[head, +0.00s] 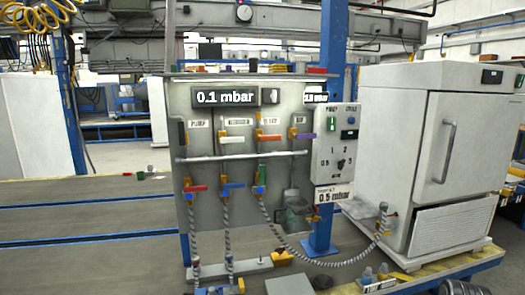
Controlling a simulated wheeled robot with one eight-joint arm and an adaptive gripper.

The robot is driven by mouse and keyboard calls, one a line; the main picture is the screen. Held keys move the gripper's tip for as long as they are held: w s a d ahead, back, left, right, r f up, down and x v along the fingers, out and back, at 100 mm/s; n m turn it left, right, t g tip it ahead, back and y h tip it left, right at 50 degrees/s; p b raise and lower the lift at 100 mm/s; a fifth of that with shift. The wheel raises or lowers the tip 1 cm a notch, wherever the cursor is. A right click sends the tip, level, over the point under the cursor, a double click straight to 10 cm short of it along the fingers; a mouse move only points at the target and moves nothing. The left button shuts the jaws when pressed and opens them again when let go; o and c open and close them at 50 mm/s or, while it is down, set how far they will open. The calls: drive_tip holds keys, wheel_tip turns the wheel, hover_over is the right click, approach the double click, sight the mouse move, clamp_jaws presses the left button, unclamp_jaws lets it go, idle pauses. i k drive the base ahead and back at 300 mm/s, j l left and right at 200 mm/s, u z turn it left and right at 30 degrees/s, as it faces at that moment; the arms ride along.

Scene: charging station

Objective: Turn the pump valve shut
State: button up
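The valve panel (240,170) stands upright in the middle of the head view. A PUMP label (199,124) is at its upper left. Below that label, a red lever (195,189) lies roughly horizontal on a brass valve, with a ribbed hose running down from it. A black handle (183,134) stands upright beside the label. I cannot tell from the labels alone which of these two is the pump valve. The panel display (225,97) reads 0.1 mbar. My gripper is not visible in the head view.
A control box (336,145) hangs at the right on a blue post (333,45). A white oven-like cabinet (440,150) stands farther right. A ribbed hose (320,260) droops between panel and cabinet.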

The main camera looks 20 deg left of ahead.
sight(180, 124)
drive_tip(key=u, duration=1.7)
